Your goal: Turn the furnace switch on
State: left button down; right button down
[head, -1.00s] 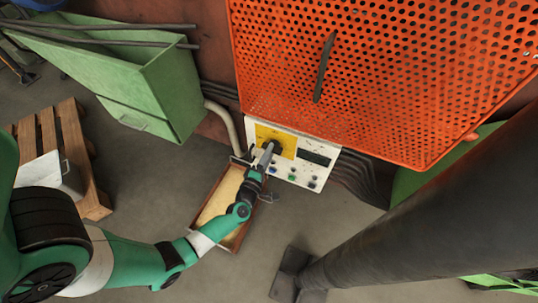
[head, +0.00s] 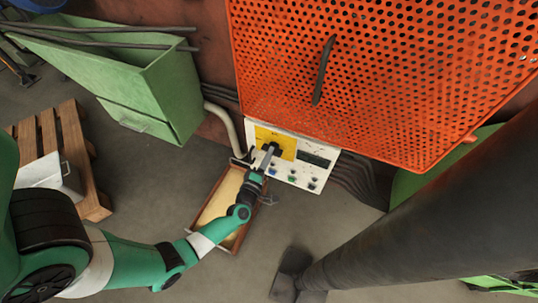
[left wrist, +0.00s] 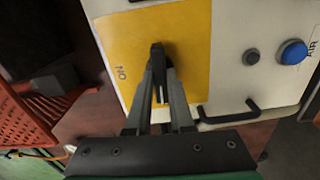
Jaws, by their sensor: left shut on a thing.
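The furnace switch is a black handle (left wrist: 157,55) on a yellow plate (left wrist: 195,35) of a white control panel (head: 327,149). In the head view the dark switch (head: 275,147) shows on the yellow plate, partly hidden by my gripper. My left gripper (left wrist: 161,80) has its fingers close together on the black handle in the left wrist view; it also shows in the head view (head: 268,157), reaching up to the panel. Letters printed on the plate lie left of the handle. My right gripper is not in view.
An orange perforated guard (head: 390,70) overhangs the panel. A wooden tray (head: 222,205) with pale filling lies below the panel. A blue button (left wrist: 293,52) and a dark handle (left wrist: 243,112) sit right of the switch. A green bin (head: 150,90) stands left.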

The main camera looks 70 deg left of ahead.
pick_arm(q)
jog(key=shift+m+p, duration=2.95)
jog(key=shift+m, duration=5.65)
jog(key=c, duration=0.8)
grip_release()
